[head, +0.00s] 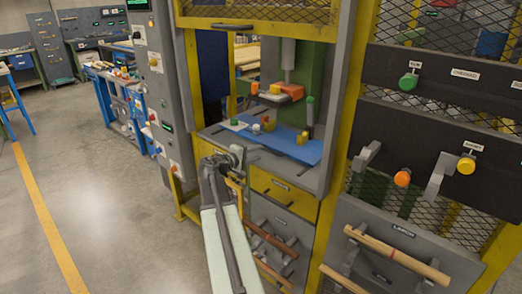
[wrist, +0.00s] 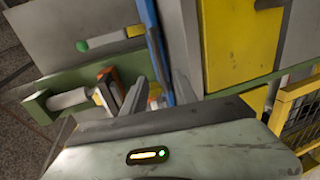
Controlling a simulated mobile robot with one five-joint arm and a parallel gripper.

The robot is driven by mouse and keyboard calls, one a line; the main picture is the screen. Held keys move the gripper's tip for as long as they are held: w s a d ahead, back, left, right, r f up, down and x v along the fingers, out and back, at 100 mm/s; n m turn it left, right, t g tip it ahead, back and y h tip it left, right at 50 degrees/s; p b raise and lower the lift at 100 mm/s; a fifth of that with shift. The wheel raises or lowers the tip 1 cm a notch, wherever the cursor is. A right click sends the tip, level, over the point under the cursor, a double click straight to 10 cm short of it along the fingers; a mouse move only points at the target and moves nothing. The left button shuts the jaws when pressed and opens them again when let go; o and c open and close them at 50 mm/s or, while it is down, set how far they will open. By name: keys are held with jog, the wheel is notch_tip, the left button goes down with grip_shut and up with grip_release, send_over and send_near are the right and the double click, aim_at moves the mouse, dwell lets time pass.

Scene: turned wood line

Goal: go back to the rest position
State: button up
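My gripper (head: 237,160) is at the end of my raised arm in the head view, in front of the machine's open bay and near the left end of its blue work surface (head: 290,145). In the wrist view my gripper (wrist: 158,92) shows two grey fingers standing apart, with nothing clearly held between them. A small white and orange thing shows beyond the gap; I cannot tell what it is. In the head view the fingertips are small and partly lost against the machine's edge.
The bay holds small coloured parts and an orange-tipped press head (head: 285,92). A control column (head: 158,80) stands close on the left. Turned wood pieces (head: 398,253) hang on brackets at the lower right. Open floor (head: 100,200) lies to the left.

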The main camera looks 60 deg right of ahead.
jog(key=shift+a, duration=0.25)
jog(key=w+a+r+n+t+p, duration=0.1)
jog(key=w+a+r+t+p, duration=0.1)
jog(key=w+a, duration=0.45)
jog(key=w+a+r+n+t+p, duration=0.2)
jog(key=w+a+p, duration=0.1)
jog(key=w+a, duration=0.35)
jog(key=w+a+f+t+y+p, duration=0.1)
jog(key=w+a, duration=0.2)
jog(key=a, duration=0.4)
jog(key=w+a+f+t+y+p, duration=0.1)
jog(key=w+a+y+p, duration=0.1)
jog(key=w+a, duration=0.3)
jog(key=a+f+y+p, duration=0.2)
jog(key=a+f+y, duration=0.1)
jog(key=a, duration=1.2)
jog(key=s+a+f+g+y, duration=0.1)
jog(key=s+a+f+y, duration=0.2)
jog(key=a, duration=0.9)
jog(key=s+a+f+g+y+p, duration=0.1)
jog(key=s+a+y, duration=0.5)
jog(key=a, duration=0.7)
notch_tip(320, 180, down, 2)
jog(key=shift+s+f+m+g, duration=0.25)
jog(key=shift+s+m+g, duration=0.15)
jog(key=shift+s+g, duration=0.15)
